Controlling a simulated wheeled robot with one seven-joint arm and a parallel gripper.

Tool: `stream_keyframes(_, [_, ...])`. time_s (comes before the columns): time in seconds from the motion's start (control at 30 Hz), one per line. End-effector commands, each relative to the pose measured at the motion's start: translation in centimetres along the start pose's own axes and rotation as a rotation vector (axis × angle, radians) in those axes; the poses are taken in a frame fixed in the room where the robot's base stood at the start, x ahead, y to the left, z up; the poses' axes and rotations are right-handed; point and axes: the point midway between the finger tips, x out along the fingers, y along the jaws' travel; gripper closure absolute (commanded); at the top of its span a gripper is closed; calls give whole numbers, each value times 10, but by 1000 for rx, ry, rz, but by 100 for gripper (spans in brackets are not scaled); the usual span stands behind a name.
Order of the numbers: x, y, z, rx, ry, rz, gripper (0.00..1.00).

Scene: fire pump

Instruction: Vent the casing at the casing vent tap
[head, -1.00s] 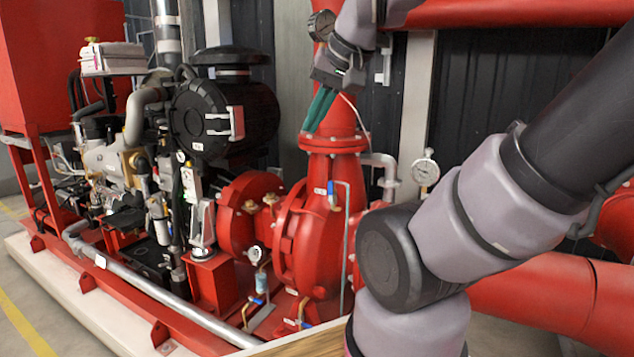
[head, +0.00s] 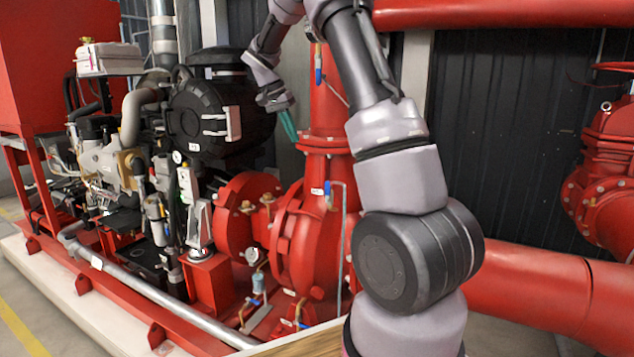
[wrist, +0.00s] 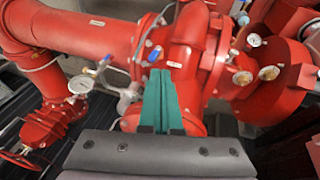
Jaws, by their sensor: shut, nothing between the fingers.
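A small tap with a blue lever (head: 327,188) sits high on the red pump casing (head: 294,250), with a thin grey pipe running down from it; I take it as the casing vent tap. In the wrist view a blue lever (wrist: 155,54) beside a white label looks like the same tap, just beyond the fingertips. My gripper (head: 290,125) is above and left of the tap, its teal fingers pointing down. In the wrist view the fingers (wrist: 160,74) are together and empty, apart from the lever. Whether the tap is open cannot be told.
My arm crosses in front of the riser and hides part of the pipework. A pressure gauge (wrist: 80,84) and another blue lever (wrist: 103,62) are left in the wrist view. More blue-handled taps (head: 300,310) sit low by the pump. The black engine housing (head: 210,120) stands left.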

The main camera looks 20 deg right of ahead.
Motion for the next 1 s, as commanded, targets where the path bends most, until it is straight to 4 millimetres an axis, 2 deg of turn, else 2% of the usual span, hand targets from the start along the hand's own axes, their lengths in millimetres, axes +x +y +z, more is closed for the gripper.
stream_keyframes(0.03, [19, -18, -8, 18, 12, 49, 100])
stream_keyframes(0.1, [38, -34, -17, 51, 37, 107, 100])
stream_keyframes(0.2, [62, -54, -26, 90, 72, 173, 100])
stream_keyframes(0.33, [82, -70, -33, 122, 107, 224, 100])
stream_keyframes(0.47, [91, -76, -35, 139, 123, 245, 100])
stream_keyframes(0.83, [93, -76, -35, 139, 123, 247, 100])
stream_keyframes(1.0, [109, -71, -37, 139, 121, 249, 100])
